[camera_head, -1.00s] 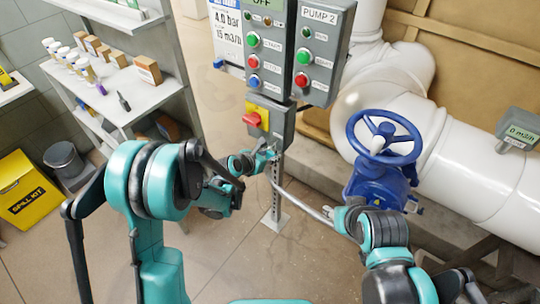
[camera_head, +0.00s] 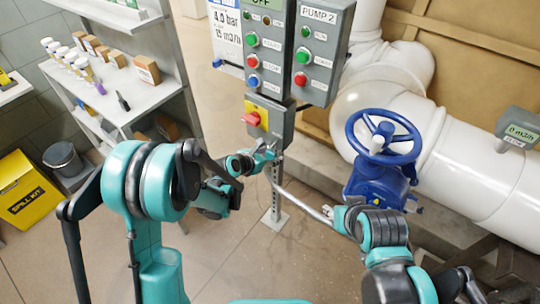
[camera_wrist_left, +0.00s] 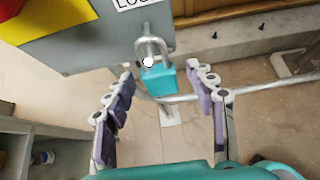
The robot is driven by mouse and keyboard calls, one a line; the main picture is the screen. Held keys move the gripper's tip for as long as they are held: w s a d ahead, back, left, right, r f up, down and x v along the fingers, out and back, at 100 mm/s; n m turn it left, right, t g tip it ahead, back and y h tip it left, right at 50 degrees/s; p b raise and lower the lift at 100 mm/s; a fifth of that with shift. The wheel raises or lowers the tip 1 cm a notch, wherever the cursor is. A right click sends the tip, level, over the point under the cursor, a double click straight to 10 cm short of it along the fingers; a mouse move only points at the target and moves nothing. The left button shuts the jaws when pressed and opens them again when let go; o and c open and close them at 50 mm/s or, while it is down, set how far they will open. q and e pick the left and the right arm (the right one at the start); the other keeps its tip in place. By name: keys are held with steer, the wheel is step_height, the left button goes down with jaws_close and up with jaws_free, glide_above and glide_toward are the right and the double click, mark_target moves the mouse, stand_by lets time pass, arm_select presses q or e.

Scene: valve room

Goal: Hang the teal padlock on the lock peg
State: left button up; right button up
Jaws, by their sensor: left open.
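The teal padlock (camera_wrist_left: 159,78) is below the grey switch box (camera_wrist_left: 85,38) in the left wrist view. Its metal shackle (camera_wrist_left: 152,46) is upward, and the pale round end of the lock peg (camera_wrist_left: 148,62) shows within the shackle's outline. The padlock seems to hang there. My left gripper (camera_wrist_left: 163,108) is open, its fingers apart on either side of the padlock and not visibly touching it. In the head view my left gripper (camera_head: 262,156) is just under the switch box, and the padlock is too small to make out. My right gripper (camera_head: 335,215) is small, its fingers unclear.
A red and yellow switch (camera_head: 254,118) sits on the box, below the pump panels (camera_head: 290,50). A metal post (camera_head: 275,203) stands beneath. A blue valve wheel (camera_head: 383,137) and white pipes (camera_head: 475,180) are right. A shelf (camera_head: 130,95) and yellow spill kit (camera_head: 30,190) are left.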

arm_select(q)
steer(key=s+a+r+m+y, duration=0.2)
steer(key=s+a+r+m, duration=0.2)
steer(key=s+m, duration=0.5)
steer(key=s+a+r+m+g+y, duration=0.1)
steer(key=s+a+r+m, duration=0.3)
steer(key=s+a+m, duration=0.4)
steer(key=s+a+r+m+y, duration=0.3)
steer(key=s+a+m, duration=0.3)
steer(key=s+m, duration=0.5)
steer(key=shift+s+r+m+g, duration=0.3)
steer(key=shift+r+m+g, duration=0.1)
steer(key=shift+r, duration=0.2)
